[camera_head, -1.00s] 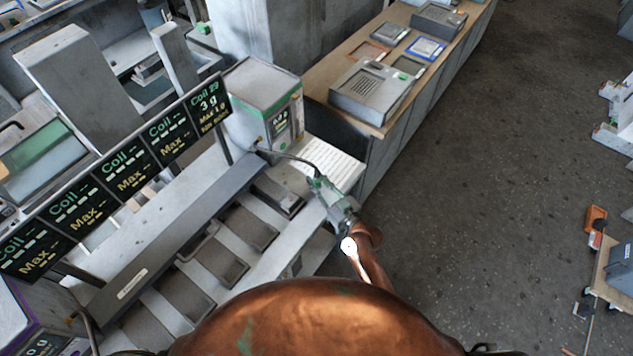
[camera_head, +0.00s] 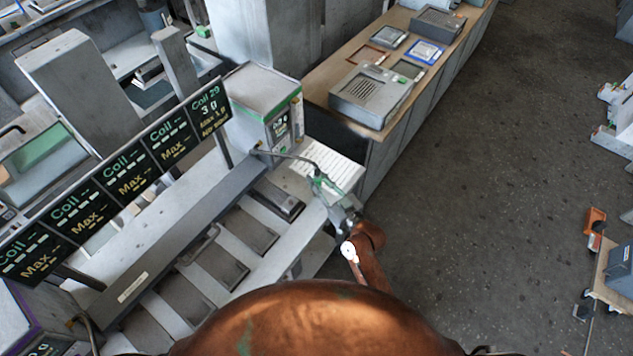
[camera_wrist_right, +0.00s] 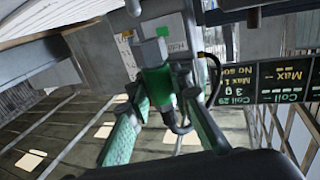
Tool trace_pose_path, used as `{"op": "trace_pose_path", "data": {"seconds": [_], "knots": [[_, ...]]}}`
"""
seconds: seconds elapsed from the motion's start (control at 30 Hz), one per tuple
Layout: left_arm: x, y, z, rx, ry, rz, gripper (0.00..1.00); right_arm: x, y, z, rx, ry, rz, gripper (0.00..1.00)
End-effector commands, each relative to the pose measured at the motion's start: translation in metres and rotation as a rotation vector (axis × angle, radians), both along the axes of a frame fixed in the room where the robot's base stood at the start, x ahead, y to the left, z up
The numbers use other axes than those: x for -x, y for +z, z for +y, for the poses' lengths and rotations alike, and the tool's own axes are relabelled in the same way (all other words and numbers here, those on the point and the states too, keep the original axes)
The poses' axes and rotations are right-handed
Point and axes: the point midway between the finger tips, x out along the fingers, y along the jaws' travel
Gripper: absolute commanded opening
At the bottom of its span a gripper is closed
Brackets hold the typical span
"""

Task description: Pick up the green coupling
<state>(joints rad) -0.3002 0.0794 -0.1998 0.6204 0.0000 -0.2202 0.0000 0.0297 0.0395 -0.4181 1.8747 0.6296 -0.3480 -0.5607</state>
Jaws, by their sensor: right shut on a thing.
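The green coupling (camera_wrist_right: 158,86) is a short green cylinder below a grey block, seen in the right wrist view between my right gripper's fingers. A dark cable curves beside it. My right gripper (camera_wrist_right: 160,108) has green fingers, one on each side of the coupling, and is shut on it. In the head view my right gripper (camera_head: 322,184) is small, over the white lined panel beside the grey machine box (camera_head: 265,105). A dark cable runs from the box to the gripper. There the coupling is too small to tell from the green fingers. My left gripper is not in view.
A row of black displays (camera_head: 120,180) stands left of the gripper, above a bench with several dark recessed plates (camera_head: 248,232). A wooden-topped counter (camera_head: 325,90) with devices stands behind. Open floor (camera_head: 500,180) lies to the right.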

Motion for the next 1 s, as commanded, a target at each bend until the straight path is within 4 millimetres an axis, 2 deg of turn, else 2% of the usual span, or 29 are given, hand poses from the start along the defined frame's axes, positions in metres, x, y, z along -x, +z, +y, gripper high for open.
{"op": "trace_pose_path", "data": {"seconds": [0.03, 0.2, 0.3, 0.5, 0.7, 1.0], "knots": [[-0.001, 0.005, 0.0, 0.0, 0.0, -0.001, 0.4, 0.01, 0.014, -0.003, -0.003, -0.002, -0.002, 0.0], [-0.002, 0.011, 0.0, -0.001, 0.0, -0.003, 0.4, 0.043, 0.054, -0.011, -0.002, -0.002, -0.002, 0.0], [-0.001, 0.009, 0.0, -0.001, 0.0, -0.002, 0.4, 0.069, 0.06, -0.018, 0.001, -0.001, 0.001, 0.0], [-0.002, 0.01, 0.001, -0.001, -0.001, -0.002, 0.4, 0.106, 0.077, -0.026, 0.001, -0.001, 0.001, 0.0], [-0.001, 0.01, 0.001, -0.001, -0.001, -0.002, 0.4, 0.123, 0.086, -0.03, -0.001, 0.0, 0.001, 0.0], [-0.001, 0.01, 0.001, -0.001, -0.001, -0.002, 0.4, 0.126, 0.087, -0.031, 0.0, -0.001, 0.0, 0.0]]}}
